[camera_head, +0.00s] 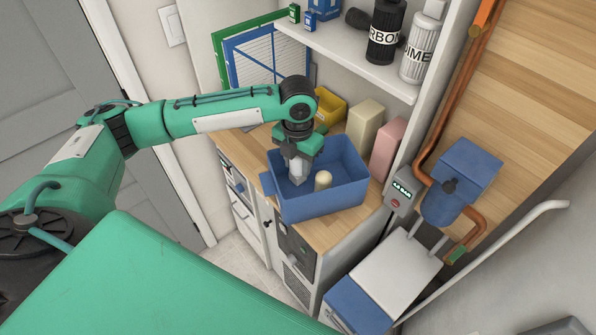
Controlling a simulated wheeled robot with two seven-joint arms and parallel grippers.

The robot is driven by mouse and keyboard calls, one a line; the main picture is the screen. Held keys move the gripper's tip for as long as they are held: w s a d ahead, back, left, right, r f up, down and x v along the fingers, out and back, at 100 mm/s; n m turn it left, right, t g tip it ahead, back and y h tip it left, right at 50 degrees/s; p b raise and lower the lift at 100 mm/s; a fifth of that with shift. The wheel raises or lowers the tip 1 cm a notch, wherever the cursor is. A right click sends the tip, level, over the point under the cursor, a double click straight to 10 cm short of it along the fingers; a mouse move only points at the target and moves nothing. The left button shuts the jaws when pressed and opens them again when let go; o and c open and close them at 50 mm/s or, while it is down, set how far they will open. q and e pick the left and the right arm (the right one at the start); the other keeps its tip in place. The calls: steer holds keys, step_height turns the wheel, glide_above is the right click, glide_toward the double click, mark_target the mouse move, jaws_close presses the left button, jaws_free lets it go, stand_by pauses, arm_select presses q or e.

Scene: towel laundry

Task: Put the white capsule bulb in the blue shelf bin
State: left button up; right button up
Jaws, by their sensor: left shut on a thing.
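The blue bin (340,200) is an open-topped box on the wooden counter. A cream-white, round-topped piece, which looks like the white capsule bulb (322,181), shows inside the bin's walls. My left gripper (298,179) reaches down into the bin, with its grey fingers just left of this pale piece. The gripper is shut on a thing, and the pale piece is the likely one. The grip itself is small and partly hidden, and I cannot tell whether the bulb touches the bin floor. My right gripper is not in view.
A yellow bin (329,104), a cream box (364,122) and a pink box (388,147) stand behind the blue bin. A white shelf (350,62) with dark and grey canisters overhangs the counter. Bare counter (335,233) lies in front of the bin. Copper pipes run at right.

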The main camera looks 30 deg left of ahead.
mark_target(298, 175)
arm_select(q)
step_height(298, 175, down, 4)
steer(key=shift+f+p, duration=0.25)
steer(key=shift+p, duration=0.25)
steer(key=shift+f, duration=0.25)
steer(key=o, duration=0.7)
steer(key=shift+f, duration=0.15)
step_height(298, 175, up, 11)
steer(key=b, duration=0.3)
steer(key=shift+r, duration=0.7)
